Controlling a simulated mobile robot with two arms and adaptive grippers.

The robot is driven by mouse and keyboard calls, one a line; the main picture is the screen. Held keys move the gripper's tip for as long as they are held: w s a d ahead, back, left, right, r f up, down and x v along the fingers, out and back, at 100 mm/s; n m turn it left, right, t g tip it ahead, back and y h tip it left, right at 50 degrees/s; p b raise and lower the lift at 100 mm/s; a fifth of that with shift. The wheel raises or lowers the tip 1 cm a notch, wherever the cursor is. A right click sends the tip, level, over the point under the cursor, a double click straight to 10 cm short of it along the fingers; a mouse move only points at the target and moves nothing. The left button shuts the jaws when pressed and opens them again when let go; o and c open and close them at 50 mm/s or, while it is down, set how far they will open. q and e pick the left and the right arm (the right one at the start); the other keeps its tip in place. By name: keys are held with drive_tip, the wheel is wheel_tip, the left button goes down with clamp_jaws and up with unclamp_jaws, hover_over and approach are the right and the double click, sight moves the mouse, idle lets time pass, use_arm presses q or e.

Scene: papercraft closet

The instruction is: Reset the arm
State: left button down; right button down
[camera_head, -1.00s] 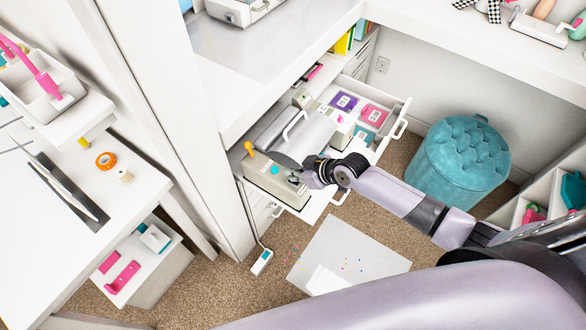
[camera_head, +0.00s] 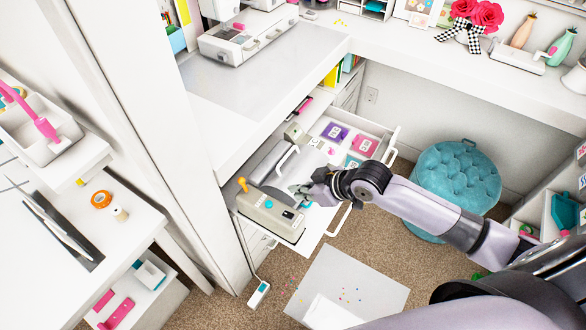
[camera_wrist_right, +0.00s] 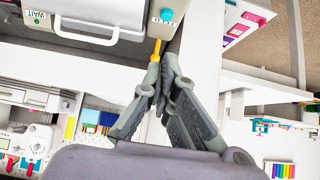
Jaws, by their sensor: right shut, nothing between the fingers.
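My right arm reaches in from the right, and its gripper (camera_head: 303,192) hangs over a beige machine (camera_head: 262,210) with a grey curved lid and a white handle. The gripper is shut with nothing in it. In the right wrist view the two grey fingers (camera_wrist_right: 168,68) meet at their tips. An orange lever (camera_wrist_right: 156,50) shows just beyond the fingertips there, with a blue button (camera_wrist_right: 166,15) above. I cannot tell whether the fingers touch the machine. My left gripper is not in view.
The machine sits on a pulled-out shelf. An open drawer (camera_head: 384,146) with purple and pink boxes lies beside it. A white counter (camera_head: 262,85) runs above. A teal stool (camera_head: 455,185) stands to the right. A white sheet (camera_head: 375,296) lies on the carpet.

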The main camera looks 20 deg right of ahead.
drive_tip(key=shift+r, duration=0.15)
drive_tip(key=s+a+f+m+h, duration=0.15)
drive_tip(key=s+a, duration=0.25)
drive_tip(key=s, duration=0.4)
drive_tip(key=s+d+m+g+h, duration=0.2)
drive_tip(key=s+d, duration=0.1)
drive_tip(key=s, duration=0.4)
drive_tip(key=s+d+m+g+h, duration=0.1)
drive_tip(key=s+d+m+h, duration=0.15)
drive_tip(key=s, duration=0.45)
wheel_tip(320, 180, down, 30)
drive_tip(key=s+r+g+b, duration=0.1)
drive_tip(key=s+g+b, duration=0.1)
drive_tip(key=b, duration=0.1)
drive_tip(key=s+d+f+g+b, duration=0.1)
drive_tip(key=s+d+f+b, duration=0.1)
drive_tip(key=s+f, duration=1.4)
wheel_tip(320, 180, down, 3)
drive_tip(key=shift+d+r+n+b, duration=0.1)
drive_tip(key=shift+d+n+b, duration=0.25)
drive_tip(key=shift+d, duration=0.5)
